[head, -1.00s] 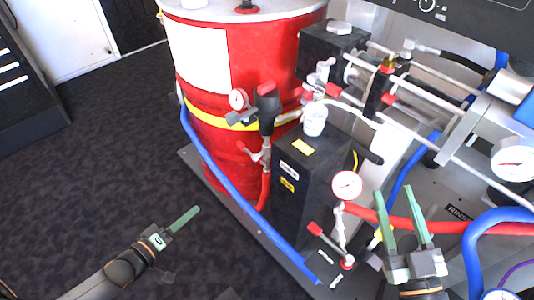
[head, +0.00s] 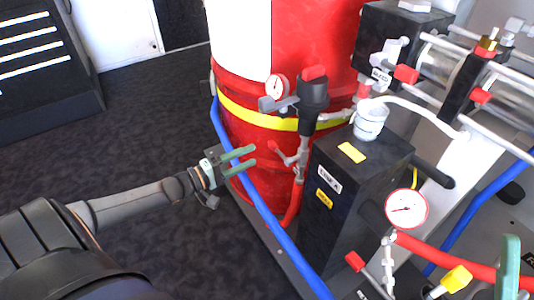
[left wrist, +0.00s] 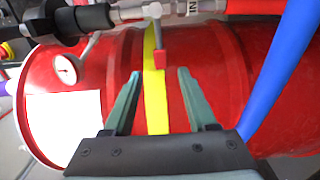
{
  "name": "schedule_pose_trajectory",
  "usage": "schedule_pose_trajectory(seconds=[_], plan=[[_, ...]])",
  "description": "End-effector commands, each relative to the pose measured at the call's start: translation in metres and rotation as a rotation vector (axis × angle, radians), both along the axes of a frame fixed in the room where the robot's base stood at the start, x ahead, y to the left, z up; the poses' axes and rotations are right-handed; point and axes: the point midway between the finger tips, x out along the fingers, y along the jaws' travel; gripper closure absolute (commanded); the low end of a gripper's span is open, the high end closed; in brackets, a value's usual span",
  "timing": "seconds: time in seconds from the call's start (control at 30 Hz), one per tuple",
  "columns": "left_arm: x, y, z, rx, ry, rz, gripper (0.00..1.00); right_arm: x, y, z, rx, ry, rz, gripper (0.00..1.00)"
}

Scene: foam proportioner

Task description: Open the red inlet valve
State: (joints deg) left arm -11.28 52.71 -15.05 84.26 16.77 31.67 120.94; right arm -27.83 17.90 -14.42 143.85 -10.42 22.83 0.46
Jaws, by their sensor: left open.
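A red lever handle (head: 279,150) of a valve sits on the pipework beside the red drum (head: 335,35), below a black fitting (head: 313,95). The red handle also shows in the left wrist view (left wrist: 160,60), hanging down from the pipe between and just beyond my fingertips. My left gripper (head: 254,156) is open and empty, its green fingers pointing at the handle and not visibly touching it. It shows in the left wrist view (left wrist: 160,74) too. Of my right gripper (head: 509,262), only one green finger shows at the bottom right.
A blue hose (head: 262,210) runs close by my left gripper, also in the left wrist view (left wrist: 280,62). A black box (head: 335,205) stands right of the valve. A pressure gauge (head: 277,87) is above the handle. Another red handle (head: 355,261) is lower right. Dark floor is open at left.

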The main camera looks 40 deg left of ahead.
Motion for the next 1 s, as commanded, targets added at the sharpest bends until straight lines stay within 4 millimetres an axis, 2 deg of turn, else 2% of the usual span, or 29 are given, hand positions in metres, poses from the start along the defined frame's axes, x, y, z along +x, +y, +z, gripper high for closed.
schedule_pose_trajectory(seconds=[0.03,0.2,0.4,0.83,1.0], plan=[[0.01,-0.004,-0.003,0.0,-0.005,-0.001,0.43,0.0,0.001,-0.01,-0.004,0.001,-0.002,0.5],[0.035,-0.015,-0.003,0.0,-0.003,0.0,0.43,0.001,0.002,-0.023,-0.014,0.006,-0.006,0.5],[0.054,-0.022,-0.002,0.001,-0.001,0.0,0.43,0.001,0.003,-0.031,-0.027,0.007,-0.01,0.5],[0.06,-0.025,-0.001,0.002,0.001,0.0,0.43,0.002,0.004,-0.034,-0.03,0.012,-0.012,0.5],[0.06,-0.025,-0.001,0.002,0.001,0.0,0.62,0.002,0.004,-0.034,-0.028,0.013,-0.011,0.5]])
